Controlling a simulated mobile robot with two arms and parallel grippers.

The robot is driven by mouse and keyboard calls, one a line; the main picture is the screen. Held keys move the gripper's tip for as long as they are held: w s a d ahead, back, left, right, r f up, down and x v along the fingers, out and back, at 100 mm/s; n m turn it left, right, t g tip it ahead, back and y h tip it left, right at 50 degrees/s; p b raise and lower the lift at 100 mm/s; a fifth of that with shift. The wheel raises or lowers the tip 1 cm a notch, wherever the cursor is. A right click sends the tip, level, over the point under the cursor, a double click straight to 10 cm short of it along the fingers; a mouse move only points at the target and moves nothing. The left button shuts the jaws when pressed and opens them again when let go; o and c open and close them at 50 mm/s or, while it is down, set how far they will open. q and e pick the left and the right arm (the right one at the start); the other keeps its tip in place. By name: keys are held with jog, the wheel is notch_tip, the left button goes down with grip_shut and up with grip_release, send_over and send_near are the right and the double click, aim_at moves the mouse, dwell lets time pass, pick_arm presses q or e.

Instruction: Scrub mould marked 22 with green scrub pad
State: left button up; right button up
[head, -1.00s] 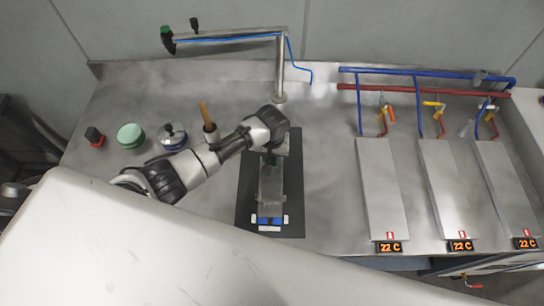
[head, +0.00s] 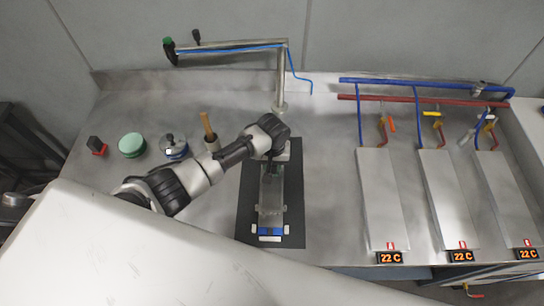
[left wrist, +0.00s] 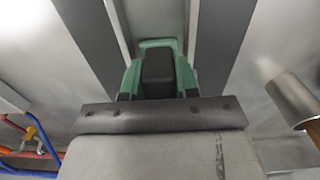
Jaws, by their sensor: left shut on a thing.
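The mould (head: 270,203) is a long grey metal block lying on a dark mat (head: 294,222) at the middle of the bench, with blue and white at its near end. I cannot read a number on it. My left gripper (head: 272,167) is over the far part of the mould, pointing down. In the left wrist view the gripper (left wrist: 158,88) is shut on the black handle of the green scrub pad (left wrist: 158,43), above the mould between two dark mat strips. Whether the pad touches the mould is hidden. My right gripper is not in view.
Three grey plates with "22 C" displays (head: 390,258) lie at right, under blue and red pipes (head: 430,99). A red pad with black handle (head: 97,147), a green disc (head: 132,145), a tin (head: 173,146) and a wooden-handled pot (head: 211,143) stand at left. A tap post (head: 281,85) rises behind.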

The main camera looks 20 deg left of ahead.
pick_arm(q)
jog(key=shift+s+d, duration=0.1)
jog(key=shift+s, duration=0.2)
jog(key=shift+s+d+r+p, duration=0.1)
jog(key=shift+s+p, duration=0.25)
jog(key=shift+p, duration=0.2)
jog(key=shift+s+d+p, duration=0.15)
jog(key=shift+s+p, duration=0.4)
jog(key=shift+s, duration=0.15)
jog(key=shift+s+d, duration=0.1)
jog(key=shift+s, duration=0.05)
jog(key=shift+s+d+f, duration=0.1)
jog(key=shift+s, duration=0.35)
jog(key=shift+s+d+f, duration=0.1)
jog(key=shift+s, duration=0.35)
